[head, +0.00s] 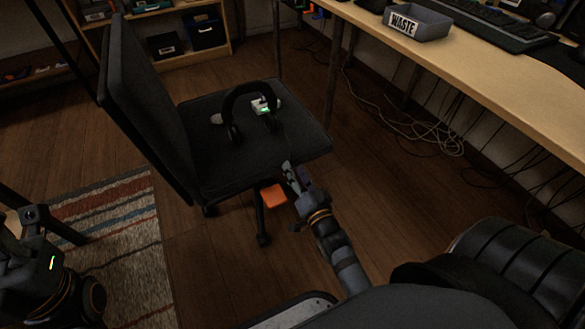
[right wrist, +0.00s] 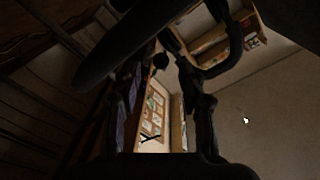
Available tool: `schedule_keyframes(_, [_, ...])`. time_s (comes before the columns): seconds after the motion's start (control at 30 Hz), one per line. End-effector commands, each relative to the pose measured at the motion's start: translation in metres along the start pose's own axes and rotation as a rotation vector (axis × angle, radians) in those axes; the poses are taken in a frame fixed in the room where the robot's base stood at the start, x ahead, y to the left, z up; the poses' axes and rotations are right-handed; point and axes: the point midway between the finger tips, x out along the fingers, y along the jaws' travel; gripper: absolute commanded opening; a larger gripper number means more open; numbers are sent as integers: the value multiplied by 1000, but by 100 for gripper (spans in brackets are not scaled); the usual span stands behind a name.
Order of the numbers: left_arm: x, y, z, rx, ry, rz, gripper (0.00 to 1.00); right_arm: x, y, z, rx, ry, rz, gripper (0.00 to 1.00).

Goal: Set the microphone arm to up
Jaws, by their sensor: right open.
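A black headset (head: 232,104) lies on the dark seat of an office chair (head: 205,170) in the head view. A small white piece with a green light (head: 262,106) shows at its right side. I cannot clearly make out the microphone arm against the dark seat. My right gripper (head: 291,176) is open at the seat's front right edge, below and right of the headset, apparently empty. In the right wrist view its two fingers (right wrist: 160,95) stand apart, with dark curved shapes above them that I cannot identify for sure. My left arm shows at the lower left; its fingers are unclear.
The chair's tall backrest (head: 145,90) stands left of the headset. A wooden desk (head: 465,85) with a grey WASTE bin (head: 432,22) runs along the right. Loose cables (head: 425,135) lie below it. A striped rug (head: 115,230) covers the floor at left.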

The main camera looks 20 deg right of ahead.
Motion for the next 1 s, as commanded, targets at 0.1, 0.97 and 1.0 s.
schedule_keyframes(0.1, [-7,1,-1,4,10,1,40,17,1,1,-1,1,-3,41])
schedule_keyframes(0.97, [-8,1,0,7,7,1,40,27,0,0,0,-1,0,0])
schedule_keyframes(1.0, [-8,1,0,7,7,1,40,27,0,0,0,-1,0,0])
